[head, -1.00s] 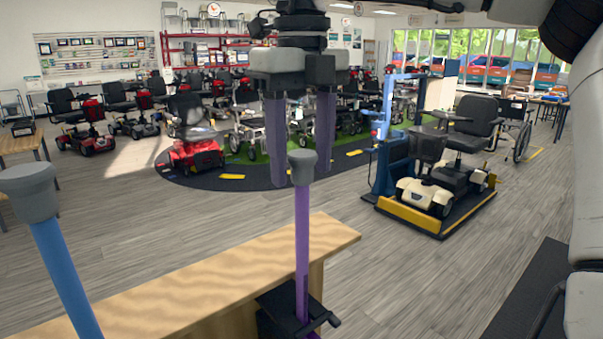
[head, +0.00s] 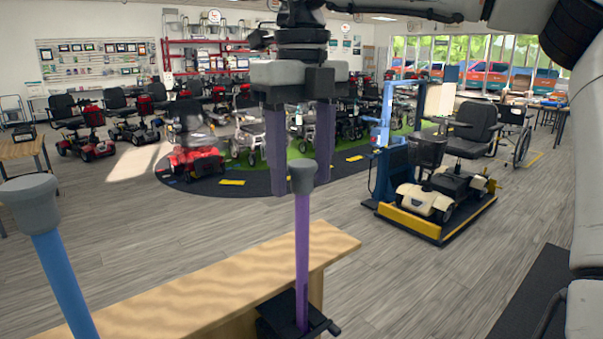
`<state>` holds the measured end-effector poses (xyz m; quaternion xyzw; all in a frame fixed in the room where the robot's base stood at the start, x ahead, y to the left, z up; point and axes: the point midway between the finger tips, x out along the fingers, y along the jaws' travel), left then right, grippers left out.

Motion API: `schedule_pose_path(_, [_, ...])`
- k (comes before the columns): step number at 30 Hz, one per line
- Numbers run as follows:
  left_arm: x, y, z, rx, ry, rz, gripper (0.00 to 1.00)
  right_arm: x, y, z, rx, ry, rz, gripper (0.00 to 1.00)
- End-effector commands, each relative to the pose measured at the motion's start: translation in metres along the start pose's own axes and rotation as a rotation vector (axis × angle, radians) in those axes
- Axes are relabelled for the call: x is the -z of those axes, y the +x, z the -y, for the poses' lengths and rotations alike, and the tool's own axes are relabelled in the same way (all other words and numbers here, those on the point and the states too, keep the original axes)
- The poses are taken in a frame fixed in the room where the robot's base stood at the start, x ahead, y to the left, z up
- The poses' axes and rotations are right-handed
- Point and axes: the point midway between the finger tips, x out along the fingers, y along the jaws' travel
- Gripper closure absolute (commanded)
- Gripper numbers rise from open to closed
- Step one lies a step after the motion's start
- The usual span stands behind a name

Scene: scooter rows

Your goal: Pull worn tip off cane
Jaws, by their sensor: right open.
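A purple cane (head: 302,255) stands upright with a grey rubber tip (head: 303,178) on its top end. Its lower end is in a black clamp (head: 290,315) at the bench's end. My right gripper (head: 301,188) comes down from above and is open. One finger shows on each side of the grey tip, with small gaps visible; their depth relative to it is hard to tell. A blue cane (head: 65,280) with a larger grey tip (head: 28,203) leans at the left, away from the gripper. My left gripper is not in view.
A light wooden bench (head: 230,275) runs along the front. A scooter (head: 450,165) stands on a blue and yellow lift platform (head: 410,222) at the right. Rows of scooters line the back. The grey floor between is clear.

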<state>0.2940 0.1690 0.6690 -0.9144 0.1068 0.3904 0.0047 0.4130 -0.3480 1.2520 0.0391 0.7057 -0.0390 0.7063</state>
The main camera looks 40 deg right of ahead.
Motion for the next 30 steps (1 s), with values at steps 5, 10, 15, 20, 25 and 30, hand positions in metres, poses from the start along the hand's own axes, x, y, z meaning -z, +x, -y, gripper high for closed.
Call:
schedule_pose_path(5, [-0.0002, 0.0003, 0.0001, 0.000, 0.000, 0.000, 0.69, 0.0001, 0.0003, 0.0000, 0.000, 0.000, 0.000, 0.46])
schedule_pose_path(10, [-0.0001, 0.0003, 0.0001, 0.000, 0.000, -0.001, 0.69, 0.0001, 0.0003, 0.0001, 0.000, 0.000, -0.001, 0.46])
schedule_pose_path(15, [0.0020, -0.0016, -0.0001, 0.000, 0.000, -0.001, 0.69, 0.0001, -0.0007, 0.0002, 0.001, 0.000, -0.001, 0.46])
schedule_pose_path(20, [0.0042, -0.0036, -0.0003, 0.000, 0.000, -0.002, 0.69, 0.0003, -0.0005, 0.0005, 0.001, 0.001, -0.001, 0.46])
schedule_pose_path(25, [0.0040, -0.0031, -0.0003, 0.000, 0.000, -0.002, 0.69, 0.0002, 0.0003, 0.0004, 0.000, 0.001, -0.001, 0.46])
schedule_pose_path(30, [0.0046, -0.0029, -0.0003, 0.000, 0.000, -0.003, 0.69, 0.0001, 0.0003, 0.0003, 0.000, 0.001, -0.001, 0.68])
